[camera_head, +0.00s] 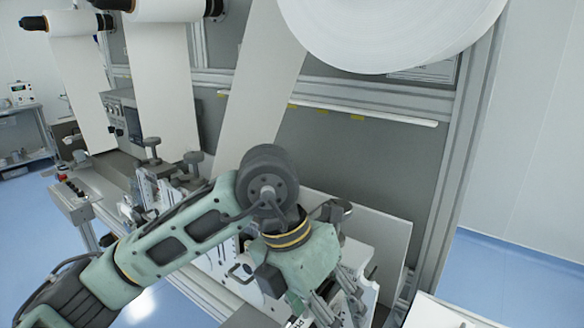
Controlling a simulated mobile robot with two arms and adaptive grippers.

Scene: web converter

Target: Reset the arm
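My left arm (185,232) comes in from the lower left in the head view. It is pale green with dark grey joints and reaches across the front of the machine. Its dark round joint (267,186) is near the middle of the picture. Beyond that, a short green section (305,258) with dark and yellow rings points down toward the bottom edge, over the machine's metal fittings. My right arm and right gripper do not show.
The web converter's grey panel (400,160) stands close ahead. A large white roll (395,30) hangs at the upper right, and white webs (260,85) run down. Metal fittings (160,185) lie close to the arm. Blue floor (510,270) is open at the right.

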